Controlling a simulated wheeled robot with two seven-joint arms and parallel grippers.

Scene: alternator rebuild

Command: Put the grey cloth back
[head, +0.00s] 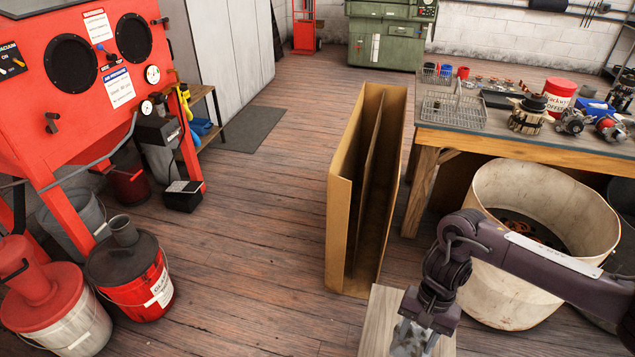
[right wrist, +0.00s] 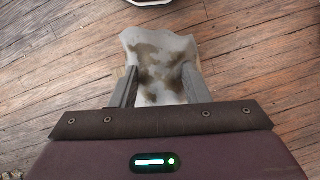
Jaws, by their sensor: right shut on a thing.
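The grey cloth (right wrist: 160,62), pale with brown stains, is between the two fingers of my right gripper (right wrist: 160,88) in the right wrist view. The gripper is shut on it, and the cloth's far end spreads out past the fingertips. In the head view my right gripper (head: 415,333) is at the bottom, right of centre, with a mottled bit of the cloth (head: 408,347) below it. The lower part of the cloth is cut off there by the picture edge. My left gripper is in neither view.
A pale wooden surface (head: 380,312) lies close by the gripper. A tall open cardboard box (head: 341,225) stands just beyond. A large round bin (head: 510,285) is at right, under the arm. The workbench (head: 520,146) holds parts and a wire basket (head: 452,110). Floor (head: 250,240) at left centre is clear.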

